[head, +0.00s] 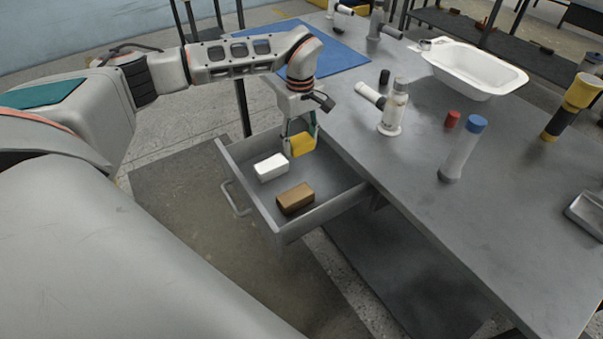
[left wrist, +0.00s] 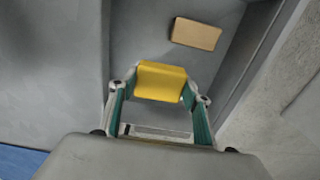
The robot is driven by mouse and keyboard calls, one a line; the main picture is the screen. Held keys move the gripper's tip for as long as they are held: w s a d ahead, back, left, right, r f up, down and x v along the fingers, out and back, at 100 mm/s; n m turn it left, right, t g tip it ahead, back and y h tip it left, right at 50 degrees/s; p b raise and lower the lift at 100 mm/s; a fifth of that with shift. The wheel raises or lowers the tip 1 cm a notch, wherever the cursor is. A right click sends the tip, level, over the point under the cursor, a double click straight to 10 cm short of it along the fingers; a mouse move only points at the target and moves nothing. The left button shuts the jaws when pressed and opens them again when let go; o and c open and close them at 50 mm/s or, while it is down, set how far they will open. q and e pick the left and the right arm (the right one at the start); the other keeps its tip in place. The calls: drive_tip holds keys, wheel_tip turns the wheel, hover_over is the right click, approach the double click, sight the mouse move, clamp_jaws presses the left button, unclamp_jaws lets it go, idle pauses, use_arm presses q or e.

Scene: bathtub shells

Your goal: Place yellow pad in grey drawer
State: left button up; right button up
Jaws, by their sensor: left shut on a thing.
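The yellow pad (head: 303,144) is between the fingers of my left gripper (head: 300,140), which is shut on it, over the open grey drawer (head: 330,205). In the left wrist view the yellow pad (left wrist: 161,82) sits between the two green-lined fingertips of the left gripper (left wrist: 158,98). Whether the pad touches the drawer floor I cannot tell. A white block (head: 271,167) and a brown block (head: 295,199) lie in the drawer; the brown block also shows in the left wrist view (left wrist: 196,34). My right gripper is not in view.
The grey table (head: 480,220) stands right of the drawer. The drawer's front wall and handle (head: 236,200) face left.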

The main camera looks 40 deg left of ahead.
use_arm(q)
drive_tip(key=b, duration=0.1)
hover_over(301, 179)
wheel_tip(301, 179, down, 8)
drive_tip(key=shift+s+r, duration=0.1)
drive_tip(key=shift+r, duration=0.15)
wheel_tip(301, 179, down, 5)
drive_tip(key=shift+b, duration=0.55)
drive_tip(key=shift+f, duration=0.1)
drive_tip(key=o, duration=0.9)
